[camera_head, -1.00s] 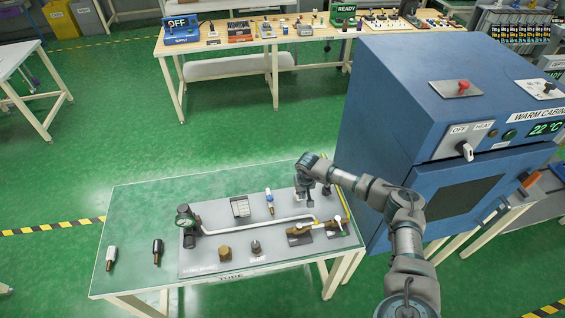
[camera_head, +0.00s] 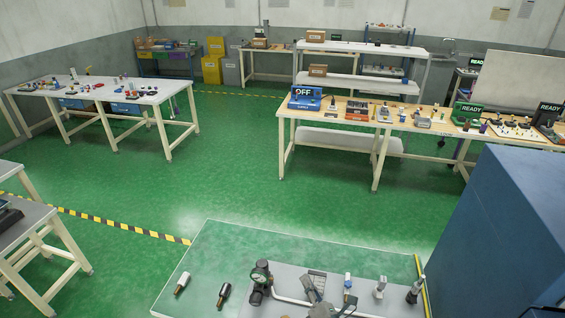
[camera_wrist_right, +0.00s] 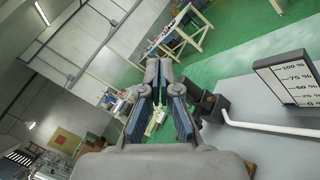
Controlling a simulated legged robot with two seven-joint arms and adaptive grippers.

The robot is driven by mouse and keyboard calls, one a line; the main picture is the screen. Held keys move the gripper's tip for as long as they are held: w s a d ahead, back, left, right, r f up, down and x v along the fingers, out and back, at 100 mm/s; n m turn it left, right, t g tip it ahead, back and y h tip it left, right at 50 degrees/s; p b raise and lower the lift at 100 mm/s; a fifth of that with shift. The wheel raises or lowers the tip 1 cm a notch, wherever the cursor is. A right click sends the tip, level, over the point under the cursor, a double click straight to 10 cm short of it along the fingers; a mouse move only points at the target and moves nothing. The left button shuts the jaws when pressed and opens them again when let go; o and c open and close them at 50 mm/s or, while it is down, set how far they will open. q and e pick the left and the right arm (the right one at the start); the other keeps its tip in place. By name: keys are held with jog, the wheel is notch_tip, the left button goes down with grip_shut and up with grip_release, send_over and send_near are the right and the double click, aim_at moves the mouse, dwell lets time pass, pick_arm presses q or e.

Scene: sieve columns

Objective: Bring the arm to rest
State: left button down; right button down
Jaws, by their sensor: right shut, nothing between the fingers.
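My right gripper (camera_head: 313,292) shows at the bottom of the head view, over the grey panel (camera_head: 288,272) on the green bench. It is shut and empty. In the right wrist view my right gripper (camera_wrist_right: 158,68) has its blue-lined fingers together at the tips, with nothing held. Beside it there are a dark gauge fitting (camera_wrist_right: 209,103) with a white pipe and a card with a percent scale (camera_wrist_right: 288,82). The rest of the right arm is below the head view's edge. My left gripper is in neither view.
The blue cabinet (camera_head: 505,235) stands close on the right. Open floor (camera_head: 240,180) lies beyond the bench.

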jog(key=s+d+f+m+g+h, duration=0.6)
jog(key=s+d+f+m+h, duration=0.5)
jog(key=m, duration=0.9)
jog(key=s+d+f+m+g+y, duration=0.2)
jog(key=s+f+m+g, duration=0.2)
jog(key=s, duration=0.5)
jog(key=s+d+f+m+g+y, duration=0.1)
jog(key=s+f+m+g, duration=0.35)
jog(key=s, duration=0.35)
notch_tip(320, 180, down, 26)
jog(key=s+g, duration=0.1)
jog(key=s, duration=0.2)
jog(key=s+d+f+g, duration=0.1)
jog(key=s+d+f, duration=0.2)
jog(key=s+f, duration=1.3)
jog(key=shift+s+d+f, duration=0.15)
jog(key=shift+s+f, duration=0.1)
jog(key=shift+s, duration=0.4)
